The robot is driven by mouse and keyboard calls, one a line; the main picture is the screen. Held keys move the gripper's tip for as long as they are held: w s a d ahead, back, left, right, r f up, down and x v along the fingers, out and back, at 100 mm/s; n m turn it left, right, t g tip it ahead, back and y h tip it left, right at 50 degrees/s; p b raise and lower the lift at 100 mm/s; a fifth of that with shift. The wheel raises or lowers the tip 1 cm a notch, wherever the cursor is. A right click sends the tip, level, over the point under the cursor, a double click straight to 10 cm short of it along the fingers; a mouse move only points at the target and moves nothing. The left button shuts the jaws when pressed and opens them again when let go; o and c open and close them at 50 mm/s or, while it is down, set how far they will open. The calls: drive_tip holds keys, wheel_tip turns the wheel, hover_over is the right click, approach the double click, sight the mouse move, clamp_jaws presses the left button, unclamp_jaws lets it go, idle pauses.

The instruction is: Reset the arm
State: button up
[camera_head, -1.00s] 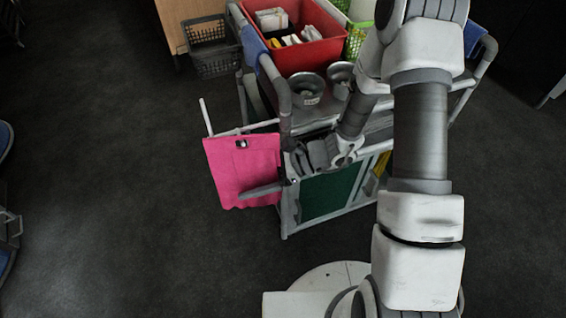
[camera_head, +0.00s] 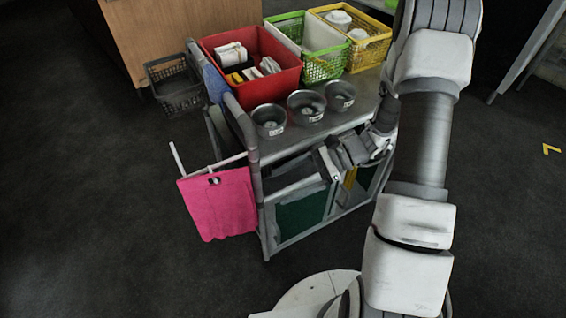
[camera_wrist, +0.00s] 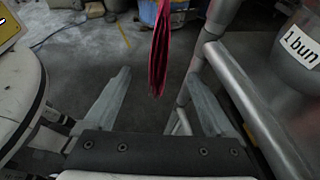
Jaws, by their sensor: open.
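My gripper (camera_head: 285,180) is at the near side of the grey trolley (camera_head: 262,215), below the top shelf edge, with its fingers toward the left. In the wrist view my gripper (camera_wrist: 157,100) has its two fingers wide apart with nothing between them. A pink cloth (camera_head: 218,205) hangs on a rail at the trolley's left end. The cloth also shows edge-on in the wrist view (camera_wrist: 160,45), beyond the fingertips and apart from them. My arm covers the trolley's right part.
The trolley top bears several metal bowls (camera_head: 269,120), a red crate (camera_head: 275,85), a green basket (camera_head: 324,66) and a yellow basket (camera_head: 372,52). A dark basket (camera_head: 176,98) is at the back left. In the wrist view a metal rail (camera_wrist: 250,105) runs close to the right finger. Floor at left is clear.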

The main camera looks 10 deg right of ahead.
drive_tip(key=shift+d+r, duration=0.1)
drive_tip(key=s+d+r+n+t+h, duration=0.2)
drive_tip(key=s+r+n+h, duration=0.2)
drive_tip(key=r+n, duration=0.3)
drive_tip(key=s+d+r+n+t+h, duration=0.15)
drive_tip(key=s+r+n+h, duration=0.3)
drive_tip(key=r, duration=0.55)
drive_tip(key=s+d+r+n+t+h, duration=0.1)
drive_tip(key=s+r+n+t+h, duration=0.25)
drive_tip(key=r+n+h, duration=0.35)
wheel_tip(320, 180, up, 20)
drive_tip(key=m+y+p, duration=0.1)
drive_tip(key=y+p, duration=0.1)
drive_tip(key=p, duration=1.7)
drive_tip(key=shift+s+d, duration=0.2)
drive_tip(key=shift+d, duration=0.05)
drive_tip(key=shift+f+m, duration=0.15)
drive_tip(key=shift+m, duration=0.1)
drive_tip(key=shift+c, duration=0.2)
